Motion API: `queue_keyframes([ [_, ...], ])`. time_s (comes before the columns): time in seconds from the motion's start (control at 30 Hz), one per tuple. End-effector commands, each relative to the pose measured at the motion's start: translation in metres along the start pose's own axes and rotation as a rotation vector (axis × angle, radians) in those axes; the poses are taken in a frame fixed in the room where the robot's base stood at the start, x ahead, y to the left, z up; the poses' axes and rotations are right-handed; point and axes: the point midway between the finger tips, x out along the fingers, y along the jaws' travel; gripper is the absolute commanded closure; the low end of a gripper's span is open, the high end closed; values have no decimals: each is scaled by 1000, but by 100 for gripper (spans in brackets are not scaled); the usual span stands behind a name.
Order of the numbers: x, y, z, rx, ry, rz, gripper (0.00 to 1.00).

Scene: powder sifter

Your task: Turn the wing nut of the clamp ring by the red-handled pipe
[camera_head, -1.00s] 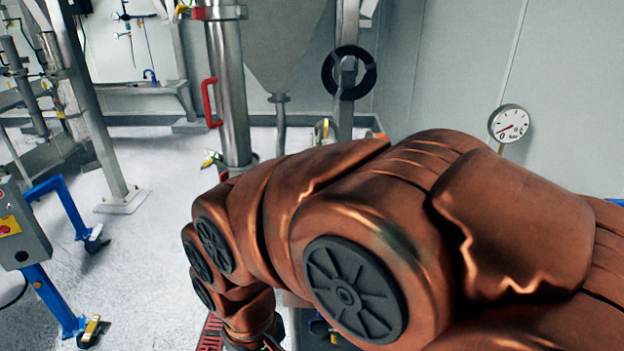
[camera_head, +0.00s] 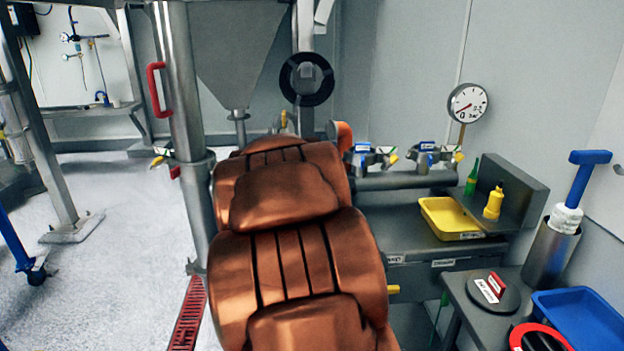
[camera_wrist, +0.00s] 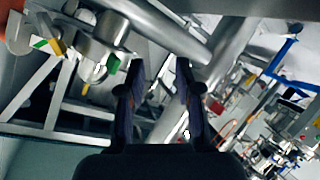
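The red-handled pipe (camera_head: 184,105) stands upright left of centre in the head view, its red handle (camera_head: 154,90) on its left side. Below it is a clamp ring (camera_head: 170,153) with a small yellow-tipped wing nut (camera_head: 157,161) sticking out to the left. My arm reaches forward to the right of this pipe and hides my gripper in the head view. In the wrist view my gripper (camera_wrist: 157,68) is open, with nothing between its two dark fingers. Metal pipes cross beyond it, and coloured-tipped fittings (camera_wrist: 108,62) show at left; I cannot tell which clamp these belong to.
Two clamps (camera_head: 425,157) sit on a horizontal pipe at right. A yellow tray (camera_head: 428,214), bottles (camera_head: 494,203), a blue tray (camera_head: 572,310) and a pressure gauge (camera_head: 467,103) are further right. A hopper (camera_head: 232,60) hangs behind.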

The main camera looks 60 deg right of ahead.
Motion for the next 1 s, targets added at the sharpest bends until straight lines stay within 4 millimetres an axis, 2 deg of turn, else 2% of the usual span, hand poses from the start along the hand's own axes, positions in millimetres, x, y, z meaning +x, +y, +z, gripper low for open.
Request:
queue_keyframes([
  [0.03, 13, 11, 14, -9, 35, 35, 66],
  [0.2, 34, 55, 28, -65, 202, 143, 66],
  [0.33, 40, 85, 42, -108, 324, 221, 66],
  [0.5, 36, 113, 58, -153, 460, 302, 66],
  [0.77, 27, 130, 68, -183, 556, 358, 66],
  [1.0, 34, 134, 60, -185, 566, 361, 66],
])
